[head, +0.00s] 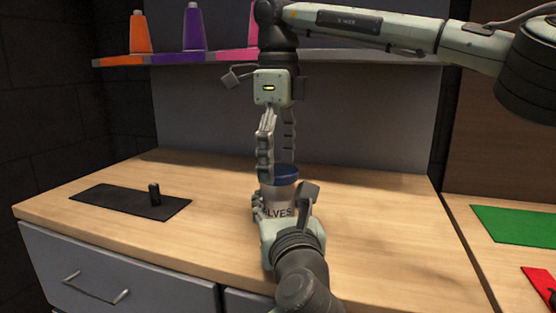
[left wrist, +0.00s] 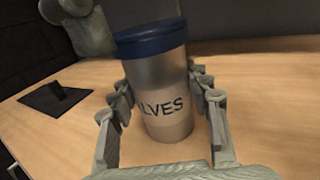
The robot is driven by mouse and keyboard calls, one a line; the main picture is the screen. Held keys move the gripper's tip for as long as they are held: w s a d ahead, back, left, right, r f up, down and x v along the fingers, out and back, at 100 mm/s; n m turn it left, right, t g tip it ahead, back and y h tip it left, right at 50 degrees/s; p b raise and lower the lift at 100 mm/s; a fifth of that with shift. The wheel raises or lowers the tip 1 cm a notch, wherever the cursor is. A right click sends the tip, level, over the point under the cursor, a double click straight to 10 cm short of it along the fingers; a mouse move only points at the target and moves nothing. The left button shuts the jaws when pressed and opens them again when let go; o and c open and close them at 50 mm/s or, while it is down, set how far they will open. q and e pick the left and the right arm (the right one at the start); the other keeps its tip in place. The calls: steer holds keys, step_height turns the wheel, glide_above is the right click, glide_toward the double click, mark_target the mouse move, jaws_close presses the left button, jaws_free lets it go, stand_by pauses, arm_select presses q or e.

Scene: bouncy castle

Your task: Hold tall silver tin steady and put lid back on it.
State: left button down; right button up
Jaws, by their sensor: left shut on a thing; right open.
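The tall silver tin (head: 282,192) stands upright on the wooden counter, with dark letters ending in "LVES" on its side. It also shows in the left wrist view (left wrist: 166,85). The blue lid (left wrist: 150,39) sits on the tin's top, with no clear gap visible; it also shows in the head view (head: 285,174). My left gripper (head: 283,205) is shut on the tin, one finger on each side of its body. My right gripper (head: 277,163) points down from above and is open, its fingertips close to the lid. I cannot tell whether they touch it.
A black mat (head: 110,201) with a small upright black piece (head: 154,193) lies on the left of the counter. A shelf (head: 170,58) with coloured cones runs behind. Green (head: 515,224) and red (head: 540,284) mats lie at the right. The counter between tin and black mat is clear.

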step_height(320, 180, up, 12)
stand_by(0.5)
arm_select(q)
steer(key=c, duration=0.6)
jaws_free()
steer(key=shift+c, duration=0.2)
steer(key=s, duration=0.4)
steer(key=s+d, duration=0.1)
steer(key=s, duration=0.7)
steer(key=shift+d, duration=0.35)
steer(key=shift+w, duration=0.1)
